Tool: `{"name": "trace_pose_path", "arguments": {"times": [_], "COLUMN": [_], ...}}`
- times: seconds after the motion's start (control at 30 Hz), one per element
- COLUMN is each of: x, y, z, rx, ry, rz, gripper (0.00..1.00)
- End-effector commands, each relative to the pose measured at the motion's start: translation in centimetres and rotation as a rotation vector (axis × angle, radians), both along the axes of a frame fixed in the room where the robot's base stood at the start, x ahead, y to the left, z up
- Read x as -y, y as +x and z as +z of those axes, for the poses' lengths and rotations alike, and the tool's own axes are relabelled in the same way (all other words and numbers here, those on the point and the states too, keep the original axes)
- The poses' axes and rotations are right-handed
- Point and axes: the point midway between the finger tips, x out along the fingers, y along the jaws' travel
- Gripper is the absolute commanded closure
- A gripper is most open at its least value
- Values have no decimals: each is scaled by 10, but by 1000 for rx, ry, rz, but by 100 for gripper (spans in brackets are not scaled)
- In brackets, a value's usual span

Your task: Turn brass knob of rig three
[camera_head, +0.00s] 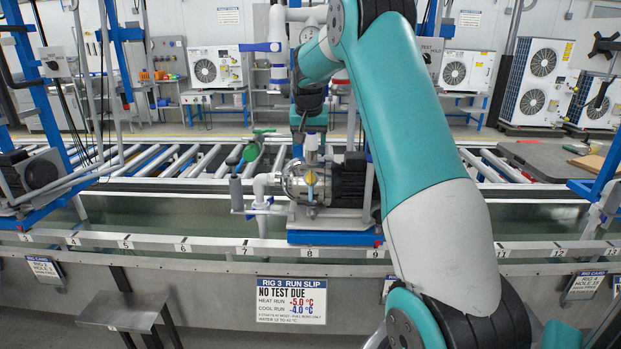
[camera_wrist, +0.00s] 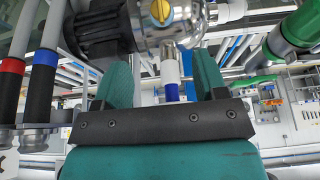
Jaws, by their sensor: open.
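The brass knob (camera_head: 311,178) is a small yellow knob on the front of the steel pump (camera_head: 296,186), which sits on a blue base at rig three. In the wrist view the knob (camera_wrist: 162,11) is at the top, just beyond the fingertips. My gripper (camera_head: 311,148) points down above the pump, apart from the knob. In the wrist view my gripper (camera_wrist: 162,80) is open, with a teal finger on each side. A white and blue pipe (camera_wrist: 170,75) shows between the fingers. The slip (camera_head: 291,299) below reads "RIG 3 RUN SLIP", "NO TEST DUE", heat run +5.0 °C, cool run -4.0 °C.
A black motor (camera_head: 349,180) adjoins the pump on the right. A green-handled valve (camera_head: 252,146) stands close on its left. Handles with red and blue rings (camera_wrist: 42,75) are left in the wrist view. A numbered rail (camera_head: 205,245) runs along the front. Rollers lie behind.

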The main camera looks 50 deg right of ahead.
Motion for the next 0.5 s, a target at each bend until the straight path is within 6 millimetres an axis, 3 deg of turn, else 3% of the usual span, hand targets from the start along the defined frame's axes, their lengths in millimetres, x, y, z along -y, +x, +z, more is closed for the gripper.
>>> {"name": "trace_pose_path", "arguments": {"times": [0.17, 0.5], "x": [9, 30], "y": [5, 24], "z": [-21, -91], "rx": [-3, -3], "ry": [0, 0], "rz": [-9, -6], "gripper": [34, 34]}}
